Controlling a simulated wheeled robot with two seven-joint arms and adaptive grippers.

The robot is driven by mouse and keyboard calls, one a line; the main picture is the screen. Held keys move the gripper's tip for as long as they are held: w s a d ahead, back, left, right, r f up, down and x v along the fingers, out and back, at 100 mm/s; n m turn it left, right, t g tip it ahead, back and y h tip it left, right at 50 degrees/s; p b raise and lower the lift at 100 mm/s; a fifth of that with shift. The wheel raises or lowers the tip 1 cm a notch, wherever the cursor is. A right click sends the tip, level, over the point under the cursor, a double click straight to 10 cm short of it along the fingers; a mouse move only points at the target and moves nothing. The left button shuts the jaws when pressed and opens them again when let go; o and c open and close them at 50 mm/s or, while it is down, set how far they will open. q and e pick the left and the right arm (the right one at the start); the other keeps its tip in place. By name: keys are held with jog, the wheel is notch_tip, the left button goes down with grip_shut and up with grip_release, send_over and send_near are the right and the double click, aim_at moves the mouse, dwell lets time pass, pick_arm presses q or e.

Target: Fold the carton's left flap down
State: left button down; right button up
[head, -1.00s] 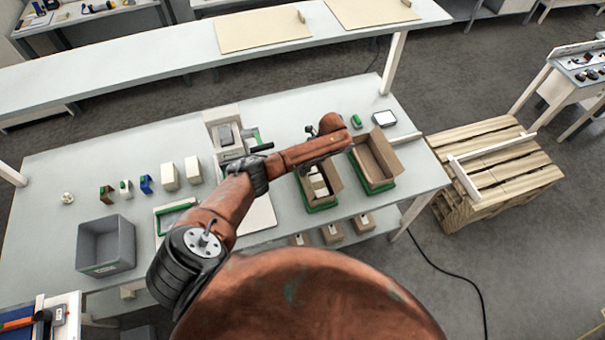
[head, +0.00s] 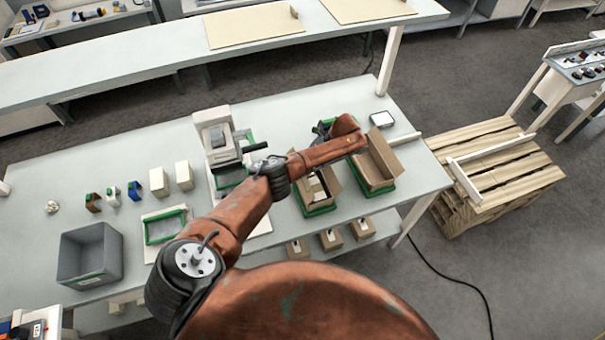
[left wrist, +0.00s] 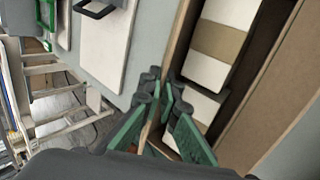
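An open brown carton (head: 332,182) with white boxes inside stands in a green frame on the table. My left forearm crosses over its far part and hides it. In the left wrist view the carton's left wall (left wrist: 182,32) runs down toward my left gripper (left wrist: 160,82). Its green fingers are a little apart, one on each side of the thin cardboard edge; contact is unclear. The boxes (left wrist: 222,42) lie to the right of the fingers. In the head view only a little of the gripper (head: 322,128) shows beyond the forearm. My right gripper is not in view.
A second open carton (head: 384,152) stands close on the right. A grey-white device with a black handle (head: 218,135) stands left of the arm. A grey bin (head: 90,255) and several small boxes are on the left. A wooden pallet (head: 500,165) is beyond the table's right end.

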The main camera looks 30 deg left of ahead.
pick_arm(q)
jog(key=c, duration=2.2)
grip_release()
jog(key=v, duration=1.2)
